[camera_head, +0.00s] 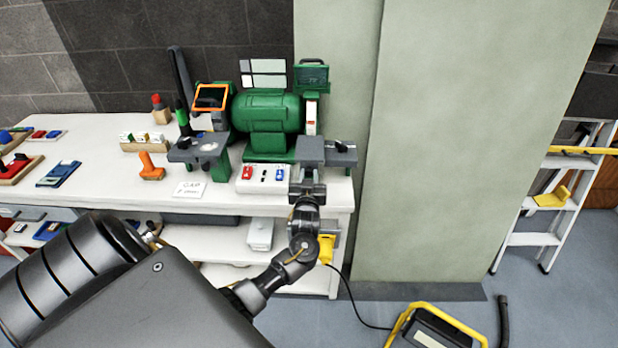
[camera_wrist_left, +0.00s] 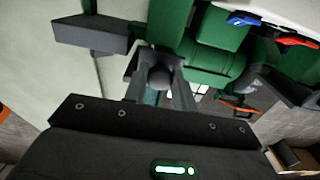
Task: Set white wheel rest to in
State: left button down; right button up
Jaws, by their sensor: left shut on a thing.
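The green bench grinder (camera_head: 267,112) stands on the white bench against the wall. Its white wheel (camera_head: 311,116) shows as a narrow pale strip at the right end. The dark grey white wheel rest (camera_head: 341,153) sticks out in front of that wheel; it also shows in the left wrist view (camera_wrist_left: 92,36). My left gripper (camera_head: 307,191) is at the near side of this rest. In the left wrist view its fingers (camera_wrist_left: 157,88) are shut on a dark round knob (camera_wrist_left: 159,77) below the rest. The gap between rest and wheel is hard to tell. My right gripper is not in view.
A control box with red and blue switches (camera_head: 263,178) sits left of my gripper. The other rest (camera_head: 198,150), an orange clamp (camera_head: 151,168) and a paper card (camera_head: 190,189) are farther left. A green pillar (camera_head: 450,150) stands close on the right.

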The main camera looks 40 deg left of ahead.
pick_arm(q)
jog(key=shift+b+x, duration=0.35)
jog(key=shift+x, duration=0.7)
jog(key=shift+r, duration=0.2)
jog(key=c, duration=1.4)
grip_release()
jog(key=shift+o, duration=1.3)
jog(key=shift+w+f, duration=0.15)
jog(key=shift+f, duration=0.05)
jog(key=b+v, duration=0.1)
jog(key=v, duration=1)
jog(key=shift+w, duration=0.1)
